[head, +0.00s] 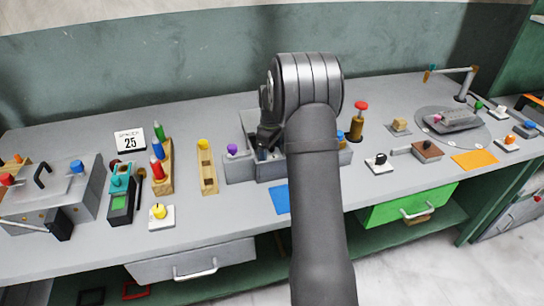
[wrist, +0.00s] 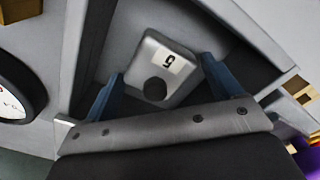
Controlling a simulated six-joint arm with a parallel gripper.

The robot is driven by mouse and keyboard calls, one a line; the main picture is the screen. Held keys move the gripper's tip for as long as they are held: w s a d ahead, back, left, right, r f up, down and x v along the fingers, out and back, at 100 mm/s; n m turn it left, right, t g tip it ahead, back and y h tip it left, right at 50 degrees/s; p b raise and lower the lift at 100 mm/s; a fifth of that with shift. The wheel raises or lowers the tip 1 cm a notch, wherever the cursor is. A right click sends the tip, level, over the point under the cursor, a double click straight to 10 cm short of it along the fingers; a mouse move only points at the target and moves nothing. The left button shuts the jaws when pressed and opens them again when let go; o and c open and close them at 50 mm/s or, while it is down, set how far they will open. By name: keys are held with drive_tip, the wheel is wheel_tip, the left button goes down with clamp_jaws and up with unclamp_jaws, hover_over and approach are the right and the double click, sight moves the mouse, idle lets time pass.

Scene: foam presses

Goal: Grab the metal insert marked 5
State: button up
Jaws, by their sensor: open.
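The metal insert marked 5 (wrist: 178,52) is a small light grey block with rounded corners, a white label and a dark round spot. It lies inside a grey-walled bay, seen from above in the wrist view. My gripper (wrist: 162,70) is open, with one blue finger on each side of the insert. I cannot tell whether the fingers touch it. In the head view, my gripper (head: 266,144) is down at the grey press housing (head: 271,172) in the middle of the bench. My arm hides much of the housing there, and I cannot make out the insert.
Bay walls (wrist: 92,45) stand close around my fingers. A round white dial (wrist: 12,104) is at left in the wrist view. On the bench, a wooden rack (head: 209,180) stands left of the housing, and a red-topped post (head: 358,122) stands right of it.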

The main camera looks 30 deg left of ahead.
drive_tip(key=shift+c, duration=0.2)
drive_tip(key=c, duration=0.7)
drive_tip(key=shift+c, duration=0.3)
drive_tip(key=shift+r, duration=0.15)
